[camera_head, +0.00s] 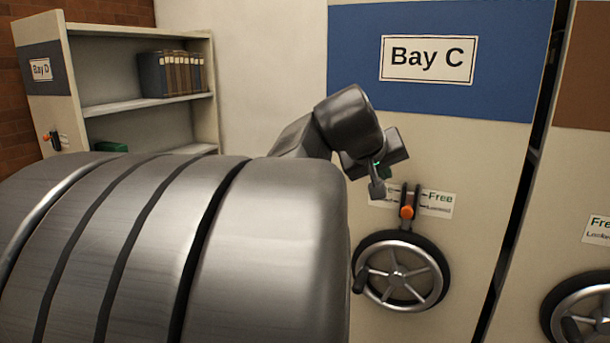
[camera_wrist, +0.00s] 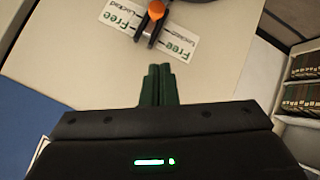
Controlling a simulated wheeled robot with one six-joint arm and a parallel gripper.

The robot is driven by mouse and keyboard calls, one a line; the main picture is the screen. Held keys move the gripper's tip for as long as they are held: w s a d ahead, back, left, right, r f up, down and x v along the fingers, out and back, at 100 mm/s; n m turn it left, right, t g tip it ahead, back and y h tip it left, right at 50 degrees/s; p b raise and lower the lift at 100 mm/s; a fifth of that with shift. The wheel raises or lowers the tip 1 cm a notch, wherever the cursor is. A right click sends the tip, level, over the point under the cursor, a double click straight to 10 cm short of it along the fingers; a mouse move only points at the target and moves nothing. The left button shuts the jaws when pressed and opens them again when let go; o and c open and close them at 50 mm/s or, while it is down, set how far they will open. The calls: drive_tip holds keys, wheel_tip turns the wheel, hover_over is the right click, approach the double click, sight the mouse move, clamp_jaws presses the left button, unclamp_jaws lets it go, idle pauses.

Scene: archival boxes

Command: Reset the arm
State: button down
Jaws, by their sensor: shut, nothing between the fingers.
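My arm reaches forward in the head view, and my gripper (camera_head: 377,189) is in front of the cream panel of the Bay C shelf unit (camera_head: 480,170). In the wrist view my gripper (camera_wrist: 158,70) has its two dark green fingers side by side, shut and empty. They point toward a lever with an orange knob (camera_head: 407,212) on a Free/Locked label (camera_head: 437,202). The lever also shows at the top of the wrist view (camera_wrist: 156,10). I see a gap in the picture between the fingertips and the lever.
A spoked handwheel (camera_head: 400,271) with a crank handle sits below the lever. Another handwheel (camera_head: 580,310) is at the right edge. The Bay D shelf (camera_head: 150,102) at the left holds a row of boxes (camera_head: 172,74) and a green box (camera_head: 111,147).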

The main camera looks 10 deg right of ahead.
drive_tip(key=w+d+f+b, duration=0.1)
drive_tip(key=w+d+f, duration=0.4)
drive_tip(key=f, duration=0.5)
drive_tip(key=shift+d+b, duration=0.3)
drive_tip(key=shift+d, duration=0.7)
drive_tip(key=shift+w, duration=0.1)
